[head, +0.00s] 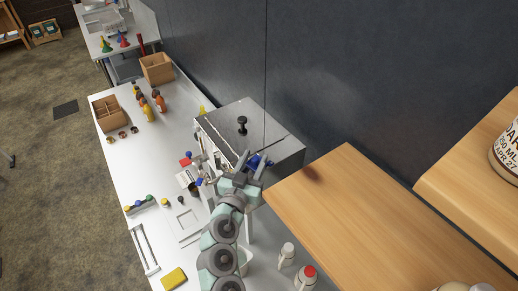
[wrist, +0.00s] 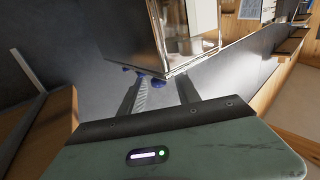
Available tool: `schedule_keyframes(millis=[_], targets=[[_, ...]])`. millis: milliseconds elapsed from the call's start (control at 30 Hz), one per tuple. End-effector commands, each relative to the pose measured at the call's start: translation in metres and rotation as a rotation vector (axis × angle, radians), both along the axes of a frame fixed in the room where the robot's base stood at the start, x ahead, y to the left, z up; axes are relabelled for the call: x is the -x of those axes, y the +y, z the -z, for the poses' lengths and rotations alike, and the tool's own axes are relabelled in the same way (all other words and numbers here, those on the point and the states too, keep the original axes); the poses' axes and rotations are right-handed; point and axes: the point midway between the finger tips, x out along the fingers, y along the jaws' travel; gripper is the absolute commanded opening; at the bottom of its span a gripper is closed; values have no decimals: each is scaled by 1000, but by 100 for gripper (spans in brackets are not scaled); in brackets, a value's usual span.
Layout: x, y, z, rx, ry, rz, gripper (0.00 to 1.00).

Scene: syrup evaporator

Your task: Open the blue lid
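The evaporator (head: 222,122) is a metal box with a black knob on top. A blue part (head: 262,161) shows at its near right corner, beside my gripper (head: 249,172); I cannot tell whether it is the whole blue lid or only a handle. In the wrist view the blue part (wrist: 152,74) lies at the foot of the metal box (wrist: 128,38), beyond the fingertips. My gripper (wrist: 163,88) is open, its two fingers apart, with nothing seen held between them. Contact with the blue part cannot be told.
A wooden shelf (head: 350,205) is close to the right of my arm. Two white bottles (head: 287,252) stand in front below it. Small valves and a red part (head: 185,161) are left of the box. The white bench (head: 150,165) has bare room further left.

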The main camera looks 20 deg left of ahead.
Motion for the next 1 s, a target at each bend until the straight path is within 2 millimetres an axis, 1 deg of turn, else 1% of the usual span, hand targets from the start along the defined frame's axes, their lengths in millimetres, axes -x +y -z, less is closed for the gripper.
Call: schedule_keyframes(millis=[33, 100, 300, 667, 767, 1000], targets=[[-9, 0, -2, 0, 0, 2, 39], [-17, 0, -3, 0, -1, 2, 39], [-33, 0, 0, 1, 1, 1, 39], [-37, 1, 0, 0, 0, -1, 39], [-37, 1, 0, 0, 0, -1, 32], [-37, 1, 0, 0, 0, 0, 13]])
